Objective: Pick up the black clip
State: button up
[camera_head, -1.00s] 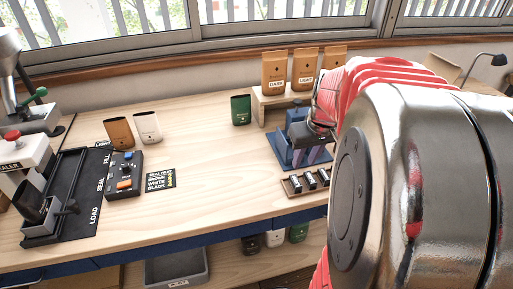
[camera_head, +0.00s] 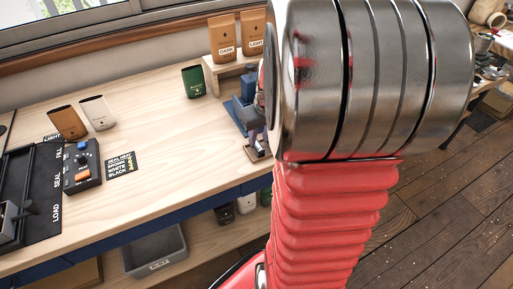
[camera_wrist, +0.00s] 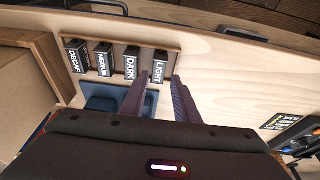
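I cannot pick out a black clip for certain in either view. In the wrist view my gripper (camera_wrist: 160,78) is open, its two dark fingers apart and pointing at a wooden tray (camera_wrist: 90,48) of small black blocks. The block labelled LIGHT (camera_wrist: 159,72) shows between the fingertips; I cannot tell whether they touch it. Blocks labelled DARK (camera_wrist: 131,62), MEDIUM (camera_wrist: 104,60) and DECAF (camera_wrist: 77,56) stand beside it. In the head view my arm hides most of the gripper and tray.
A blue stand (camera_head: 241,115) is beside the tray. Coffee bags labelled DARK (camera_head: 224,38) and LIGHT (camera_head: 252,32) stand on a riser behind. The bench middle is clear.

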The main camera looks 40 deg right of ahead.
aim_at(258, 145)
jog(key=shift+x, duration=2.5)
jog(key=shift+d, duration=0.15)
grip_shut()
